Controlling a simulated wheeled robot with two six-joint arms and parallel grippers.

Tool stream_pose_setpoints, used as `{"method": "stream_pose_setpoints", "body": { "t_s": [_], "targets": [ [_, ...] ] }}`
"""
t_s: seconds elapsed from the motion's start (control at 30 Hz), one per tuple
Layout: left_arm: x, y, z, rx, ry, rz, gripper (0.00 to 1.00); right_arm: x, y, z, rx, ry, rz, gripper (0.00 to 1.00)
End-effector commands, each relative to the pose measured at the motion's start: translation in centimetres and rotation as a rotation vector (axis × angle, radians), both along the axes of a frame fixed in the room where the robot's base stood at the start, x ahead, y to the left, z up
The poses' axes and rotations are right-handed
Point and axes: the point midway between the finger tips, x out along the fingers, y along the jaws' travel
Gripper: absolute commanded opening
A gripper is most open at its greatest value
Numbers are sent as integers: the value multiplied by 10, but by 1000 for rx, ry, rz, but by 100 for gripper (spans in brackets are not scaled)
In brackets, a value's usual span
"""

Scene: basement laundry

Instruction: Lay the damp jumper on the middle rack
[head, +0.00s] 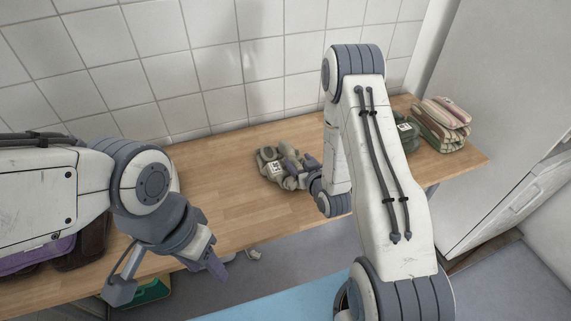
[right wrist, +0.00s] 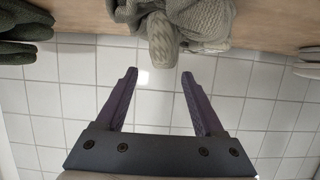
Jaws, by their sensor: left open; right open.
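A crumpled grey-beige knit bundle with a white tag, which looks like the jumper (head: 270,168), lies on the wooden worktop near the tiled wall. My right gripper (head: 303,168) is at its right side, partly hidden by my own arm. In the right wrist view the open, empty jaws (right wrist: 160,85) point toward the grey knit cloth (right wrist: 205,20), with nothing between them. Whether they touch it is unclear. My left gripper (head: 168,277) is open and empty by the worktop's front edge at lower left. No rack can be made out.
A tagged dark green cloth (head: 408,135) and a folded striped stack (head: 440,122) sit at the worktop's right end. A brown and purple item (head: 60,255) is at far left. The worktop (head: 215,185) is clear between. A white cabinet (head: 500,110) stands right.

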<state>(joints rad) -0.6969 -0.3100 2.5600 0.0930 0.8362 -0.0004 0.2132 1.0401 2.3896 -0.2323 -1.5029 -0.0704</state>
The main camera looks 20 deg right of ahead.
Motion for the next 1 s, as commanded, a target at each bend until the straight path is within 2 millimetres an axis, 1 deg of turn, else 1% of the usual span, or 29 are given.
{"method": "stream_pose_setpoints", "body": {
  "t_s": [0.07, 0.27, 0.43, 0.53, 0.67, 0.87, 0.9, 0.97, 1.0],
  "targets": [
    [0, 0, 3, 0, 0, 0, 50, 10, 1, -2, 1, -1, 2, 70],
    [0, 0, 6, 0, 0, 0, 50, 24, 2, -7, 0, 1, 1, 70],
    [0, 0, 15, 0, 0, 0, 50, 48, 6, -15, 1, 0, 2, 70],
    [0, 0, 15, 0, 0, 0, 50, 59, 6, -20, 1, 0, 1, 70],
    [0, 0, 16, 0, 0, 0, 50, 66, 6, -23, 1, 2, 1, 70],
    [0, 0, 15, 0, 0, 0, 50, 66, 6, -24, 1, 2, 1, 70],
    [0, 0, 15, 0, 0, 0, 50, 66, 6, -24, 1, 2, 1, 55],
    [0, 0, 15, 0, 0, 0, 50, 66, 6, -24, 1, 2, 1, 32],
    [0, 0, 15, 0, 0, 0, 50, 66, 6, -24, 1, 2, 0, 16]
  ]
}}
